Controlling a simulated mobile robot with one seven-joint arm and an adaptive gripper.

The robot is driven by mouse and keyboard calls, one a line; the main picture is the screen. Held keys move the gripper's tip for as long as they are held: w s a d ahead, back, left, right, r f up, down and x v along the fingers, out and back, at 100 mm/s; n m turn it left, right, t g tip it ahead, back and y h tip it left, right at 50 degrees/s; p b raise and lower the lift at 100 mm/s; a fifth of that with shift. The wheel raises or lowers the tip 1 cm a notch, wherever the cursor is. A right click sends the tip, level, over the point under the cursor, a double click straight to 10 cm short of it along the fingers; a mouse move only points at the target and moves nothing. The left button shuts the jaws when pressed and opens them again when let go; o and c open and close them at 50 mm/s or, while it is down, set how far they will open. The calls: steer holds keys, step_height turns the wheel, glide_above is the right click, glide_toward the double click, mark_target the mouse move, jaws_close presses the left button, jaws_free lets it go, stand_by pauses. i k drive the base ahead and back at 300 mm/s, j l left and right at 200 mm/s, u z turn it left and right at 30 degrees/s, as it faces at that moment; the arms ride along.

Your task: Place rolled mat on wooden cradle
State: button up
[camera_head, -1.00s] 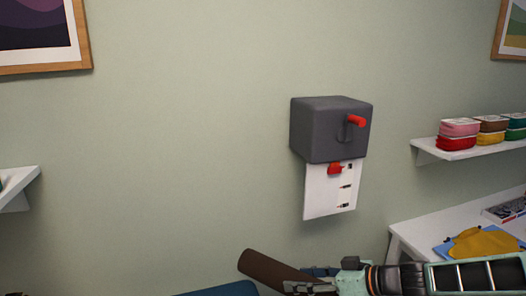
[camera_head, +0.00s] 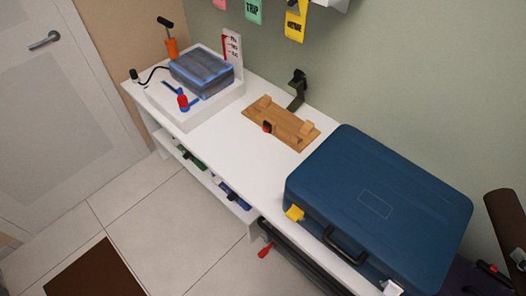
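The wooden cradle (camera_head: 270,117) lies on the white bench, left of a blue suitcase, with small upright blocks and a dark and orange clip on its base. It holds no mat. The dark brown rolled mat (camera_head: 507,232) stands tilted at the right edge, partly cut off by the frame. A small part of my gripper (camera_head: 519,257) shows against the mat at the frame edge and appears shut on it; most of the gripper is out of view. The mat is apart from the cradle, with the suitcase between them in the picture.
The blue suitcase (camera_head: 418,190) fills the right part of the white bench (camera_head: 222,137). A dark green bracket (camera_head: 298,90) stands behind the cradle. A white tray (camera_head: 186,117) with a blue-grey case (camera_head: 201,73) is at left. Tags hang above. Bare bench surrounds the cradle's front.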

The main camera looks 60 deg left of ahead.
mark_target(281, 121)
steer(key=k+j, duration=0.4)
steer(key=k+j+u, duration=0.1)
steer(key=u, duration=0.25)
steer(key=k+j+u, duration=0.1)
steer(key=u, duration=1.95)
